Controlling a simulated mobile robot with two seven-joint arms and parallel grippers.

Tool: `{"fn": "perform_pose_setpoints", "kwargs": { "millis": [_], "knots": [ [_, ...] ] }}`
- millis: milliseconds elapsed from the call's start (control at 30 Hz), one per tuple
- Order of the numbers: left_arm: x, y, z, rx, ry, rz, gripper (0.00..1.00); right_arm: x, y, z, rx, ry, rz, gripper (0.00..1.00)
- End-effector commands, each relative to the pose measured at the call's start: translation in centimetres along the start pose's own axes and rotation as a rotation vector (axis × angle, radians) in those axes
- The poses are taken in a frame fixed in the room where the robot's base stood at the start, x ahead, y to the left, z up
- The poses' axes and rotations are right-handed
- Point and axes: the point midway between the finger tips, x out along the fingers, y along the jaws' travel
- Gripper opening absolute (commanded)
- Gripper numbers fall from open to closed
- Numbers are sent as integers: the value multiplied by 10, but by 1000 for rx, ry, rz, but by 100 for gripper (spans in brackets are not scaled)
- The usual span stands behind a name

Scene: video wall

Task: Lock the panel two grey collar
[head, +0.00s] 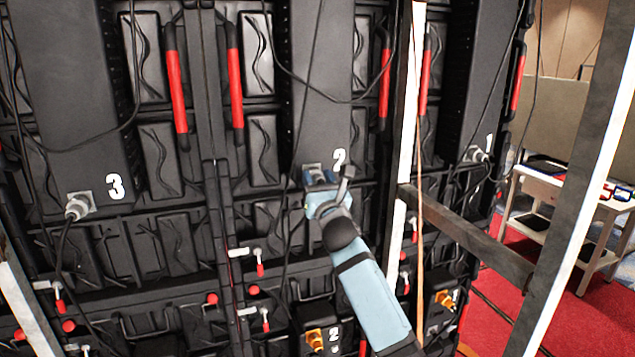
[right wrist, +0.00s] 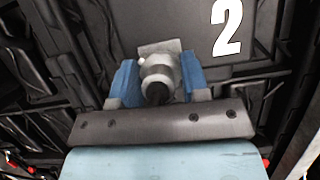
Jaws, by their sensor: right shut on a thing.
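The grey collar (right wrist: 158,72) of panel two shows in the right wrist view, just left of the white number 2. It sits around a dark plug end (right wrist: 156,92) at a square grey plate on the panel. My right gripper (right wrist: 158,80) is shut on the collar, with one blue finger on each side. In the head view my right gripper (head: 320,178) is at the panel two socket (head: 312,167), below and left of the number 2, and it hides most of the collar. My left gripper is in neither view.
Panel three has a grey connector (head: 78,205) with a cable at left. Panel one has another connector (head: 478,155) at right. Thin black cables hang across the wall. A metal frame post (head: 408,120) and crossbar (head: 465,238) stand right of my arm. A white table (head: 565,188) is at far right.

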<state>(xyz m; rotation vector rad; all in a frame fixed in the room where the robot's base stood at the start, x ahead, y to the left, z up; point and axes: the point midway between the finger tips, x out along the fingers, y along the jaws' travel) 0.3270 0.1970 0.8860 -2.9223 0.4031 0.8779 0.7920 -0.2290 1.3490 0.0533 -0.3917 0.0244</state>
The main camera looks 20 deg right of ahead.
Motion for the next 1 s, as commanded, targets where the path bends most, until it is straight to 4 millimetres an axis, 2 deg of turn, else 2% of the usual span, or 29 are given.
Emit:
{"fn": "perform_pose_setpoints", "kwargs": {
  "millis": [400, 700, 1000],
  "knots": [
    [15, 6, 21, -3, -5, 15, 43, -1, 1, -2, 277, -1, -114, 18],
    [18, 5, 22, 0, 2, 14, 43, 0, 1, 0, 501, -1, -208, 18],
    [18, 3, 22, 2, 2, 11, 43, 0, 1, 0, 645, 0, -267, 18]
  ]
}}
